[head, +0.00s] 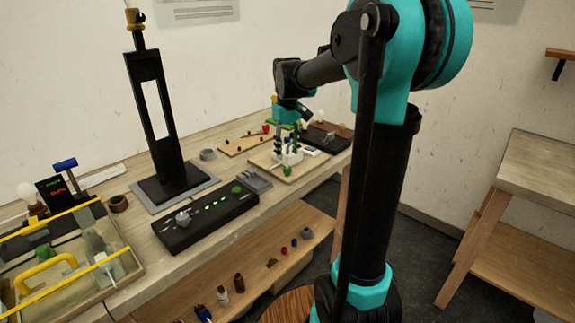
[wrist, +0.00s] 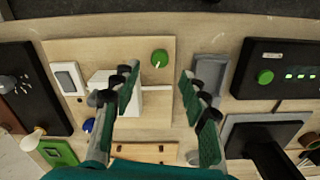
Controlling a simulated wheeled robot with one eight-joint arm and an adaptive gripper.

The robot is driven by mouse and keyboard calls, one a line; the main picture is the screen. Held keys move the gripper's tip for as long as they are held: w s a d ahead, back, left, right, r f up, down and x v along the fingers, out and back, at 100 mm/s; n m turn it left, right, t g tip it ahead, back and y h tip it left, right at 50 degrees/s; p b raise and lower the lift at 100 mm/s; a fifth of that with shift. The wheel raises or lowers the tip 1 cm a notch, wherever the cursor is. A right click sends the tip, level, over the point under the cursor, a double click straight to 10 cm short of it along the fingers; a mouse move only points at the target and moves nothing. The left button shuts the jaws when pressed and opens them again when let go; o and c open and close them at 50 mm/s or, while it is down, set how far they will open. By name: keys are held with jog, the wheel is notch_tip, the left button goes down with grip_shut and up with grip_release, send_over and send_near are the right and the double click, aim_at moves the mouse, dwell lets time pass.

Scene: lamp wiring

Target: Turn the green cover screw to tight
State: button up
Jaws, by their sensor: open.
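A round green screw head (wrist: 160,58) with a small white mark sits on a light wooden board (wrist: 103,53). I take it as the green cover screw; it also shows near the front edge of the board in the head view (head: 287,171). My gripper (wrist: 158,84) is open and empty, pointing down over the board. In the wrist view the screw lies between the lines of the two fingers, just past their tips, and nothing touches it. My gripper also shows above the board in the head view (head: 289,141). A white block (wrist: 152,101) on the board is partly hidden by the left finger.
A white switch (wrist: 68,79) is on the board's left. A grey tray (wrist: 210,68) stands right of the board. A black panel (head: 208,216) with green lights carries another green knob (wrist: 265,76). A tall black stand (head: 153,120) rises behind the panel.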

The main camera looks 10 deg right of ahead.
aim_at(288, 168)
jog(key=shift+f, duration=3.05)
grip_shut()
